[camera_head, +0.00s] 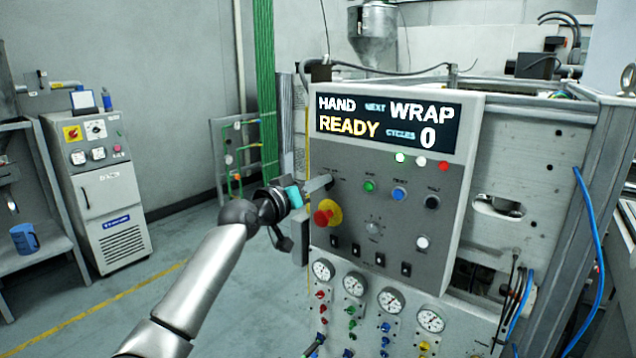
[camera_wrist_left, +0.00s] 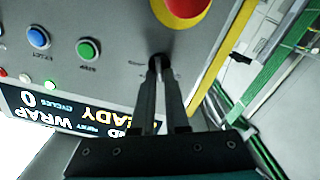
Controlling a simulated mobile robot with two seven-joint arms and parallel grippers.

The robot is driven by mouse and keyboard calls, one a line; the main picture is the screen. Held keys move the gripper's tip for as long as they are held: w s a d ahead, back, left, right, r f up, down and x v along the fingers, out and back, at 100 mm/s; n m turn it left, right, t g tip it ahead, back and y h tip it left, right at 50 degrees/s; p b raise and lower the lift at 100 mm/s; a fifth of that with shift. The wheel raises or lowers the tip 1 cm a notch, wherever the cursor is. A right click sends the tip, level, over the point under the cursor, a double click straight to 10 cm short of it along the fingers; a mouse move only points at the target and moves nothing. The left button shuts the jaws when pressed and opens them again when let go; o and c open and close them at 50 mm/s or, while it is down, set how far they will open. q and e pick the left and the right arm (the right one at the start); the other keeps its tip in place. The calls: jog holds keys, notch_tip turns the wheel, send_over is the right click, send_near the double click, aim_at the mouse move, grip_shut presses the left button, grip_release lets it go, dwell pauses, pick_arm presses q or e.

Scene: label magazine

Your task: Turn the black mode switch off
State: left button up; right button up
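The control panel (camera_head: 395,208) stands in the head view, with a display (camera_head: 388,120) reading HAND, NEXT WRAP, READY and CYCLES 0. The black mode switch (camera_wrist_left: 160,62) is a small dark knob at my fingertips in the left wrist view; in the head view my fingers mostly hide it. My left gripper (camera_head: 323,183) reaches the panel's upper left from the left. In the left wrist view its two fingers (camera_wrist_left: 160,74) stand close together, one on each side of the switch, and appear closed on it. Which way the knob points is hidden. My right gripper is not in view.
A red emergency button on yellow (camera_head: 326,213) sits just below my left gripper. Green (camera_head: 369,186), blue (camera_head: 399,194) and black (camera_head: 432,202) buttons lie to the right. Several small black switches and gauges (camera_head: 354,284) are lower down. Open floor lies left of the panel.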

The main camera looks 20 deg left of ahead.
pick_arm(q)
grip_shut()
jog(key=shift+n, duration=0.3)
jog(key=n+p, duration=0.1)
jog(key=n, duration=0.1)
jog(key=shift+a+n+p, duration=0.1)
jog(key=shift+n+p, duration=0.3)
jog(key=n+p, duration=0.1)
jog(key=n, duration=0.2)
jog(key=shift+a+f, duration=0.1)
jog(key=shift+w+f+n+p, duration=0.15)
jog(key=shift+n+p, duration=0.5)
jog(key=shift+n, duration=0.55)
